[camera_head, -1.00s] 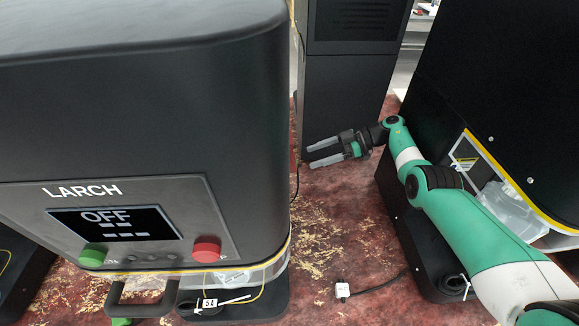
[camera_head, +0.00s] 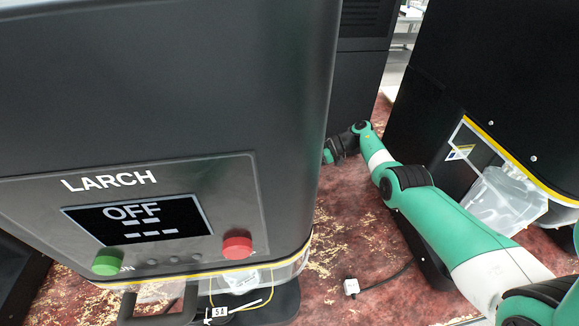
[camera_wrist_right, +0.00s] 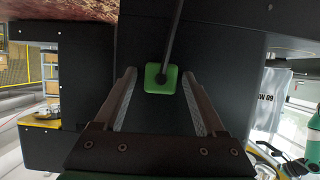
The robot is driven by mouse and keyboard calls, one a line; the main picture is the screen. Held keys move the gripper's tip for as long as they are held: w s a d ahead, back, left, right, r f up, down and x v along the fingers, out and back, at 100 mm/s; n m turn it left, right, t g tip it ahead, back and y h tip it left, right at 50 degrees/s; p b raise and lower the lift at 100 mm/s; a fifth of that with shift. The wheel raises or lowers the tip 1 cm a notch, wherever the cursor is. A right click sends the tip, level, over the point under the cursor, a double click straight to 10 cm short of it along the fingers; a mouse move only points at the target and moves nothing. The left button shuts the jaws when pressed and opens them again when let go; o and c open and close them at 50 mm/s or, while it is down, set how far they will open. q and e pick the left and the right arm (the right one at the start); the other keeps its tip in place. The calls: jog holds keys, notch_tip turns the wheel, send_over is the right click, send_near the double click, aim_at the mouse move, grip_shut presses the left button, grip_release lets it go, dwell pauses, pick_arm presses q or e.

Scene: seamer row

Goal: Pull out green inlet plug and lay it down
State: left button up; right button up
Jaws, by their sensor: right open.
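The green inlet plug (camera_wrist_right: 161,78) shows in the right wrist view, seated against a dark panel, with a black cable running up from it. My right gripper (camera_wrist_right: 164,80) is open, its two fingers on either side of the plug with gaps to it. In the head view my right arm reaches in from the right, and its gripper is hidden behind the LARCH machine (camera_head: 150,190). The plug is not visible in the head view. My left gripper is not in view.
The LARCH machine's display reads OFF, with a green button (camera_head: 107,262) and a red button (camera_head: 237,245) beneath. A white plug (camera_head: 351,287) with a black cable lies on the red, straw-littered floor (camera_head: 335,250). Another black machine (camera_head: 480,70) stands at right.

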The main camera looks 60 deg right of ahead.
dwell(0.8)
grip_shut()
jog(key=shift+s+d, duration=0.1)
jog(key=shift+d, duration=0.05)
dwell(0.6)
jog(key=shift+s+d, duration=0.1)
jog(key=shift+s, duration=0.05)
jog(key=s+d, duration=0.1)
jog(key=s+d+b, duration=0.1)
jog(key=s, duration=0.1)
jog(key=s+d, duration=0.1)
jog(key=shift+s+b, duration=0.2)
jog(key=shift+b, duration=0.1)
dwell(0.5)
dwell(0.4)
